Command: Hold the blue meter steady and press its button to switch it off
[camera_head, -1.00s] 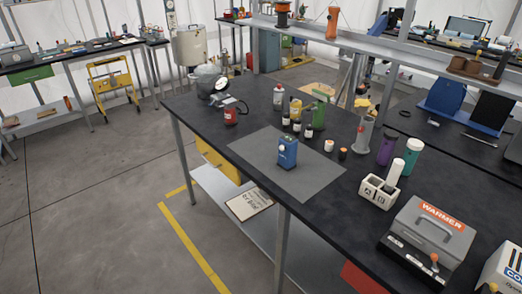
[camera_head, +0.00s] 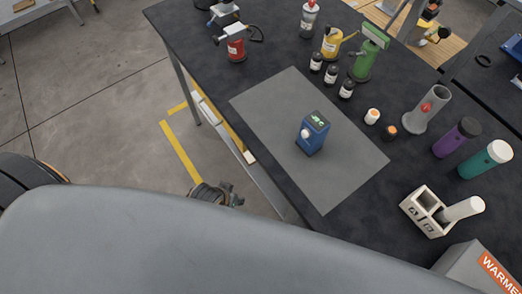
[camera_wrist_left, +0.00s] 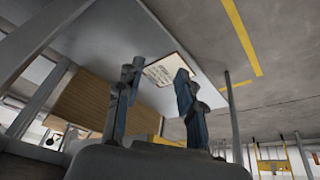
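The blue meter (camera_head: 313,134) stands upright on a grey mat (camera_head: 265,107) on the dark workbench. It has a small greenish display on top and a round white knob or button on its left-facing side. My left gripper (camera_head: 230,196) is partly visible beyond my grey body, beside the bench's near edge and apart from the meter. In the left wrist view, its two fingers (camera_wrist_left: 157,78) are spread with nothing between them, and the meter is not visible. My right gripper is in neither current view.
Small dark bottles (camera_head: 331,73), a yellow can (camera_head: 333,43) and a green device (camera_head: 369,55) stand behind the mat. A white holder (camera_head: 428,212) and purple flask (camera_head: 456,138) stand right. The mat around the meter is clear. A bench shelf (camera_wrist_left: 110,30) shows in the wrist view.

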